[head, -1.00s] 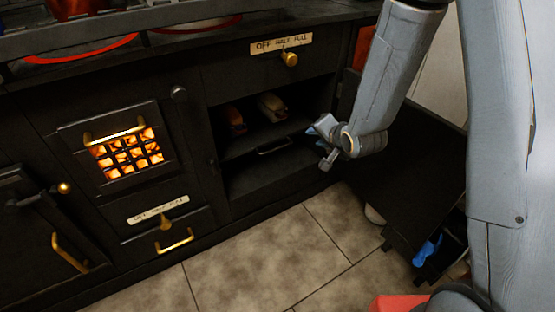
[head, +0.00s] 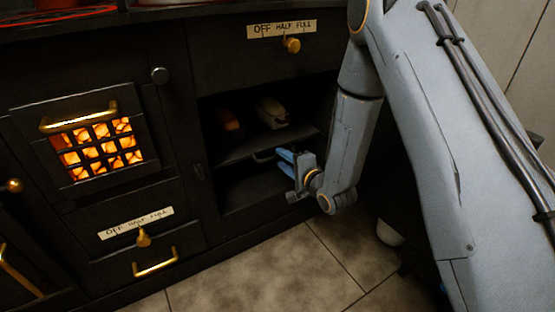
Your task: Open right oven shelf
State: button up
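The right oven (head: 205,175) is a dark compartment standing open, right of the glowing fire grate. Inside it a dark shelf (head: 235,153) lies level, with a handle (head: 263,157) at its front edge. Two loaf-like items sit on the shelf, a brown one (head: 228,120) and a paler one (head: 271,112). My gripper (head: 284,162) has blue fingertips and is at the oven's mouth, just right of the shelf handle. The fingers point left toward the handle. Two fingertips seem slightly apart, with nothing visible between them. Whether they touch the handle cannot be told.
The fire grate (head: 97,148) with a brass handle is on the left. A brass knob (head: 292,45) and a label (head: 281,29) are above the oven. A small white bowl (head: 389,233) is on the floor at right. Tiled floor (head: 270,275) in front is clear.

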aim_at(277, 155)
jog(key=shift+b+x, duration=0.6)
jog(key=shift+x, duration=1.35)
grip_shut()
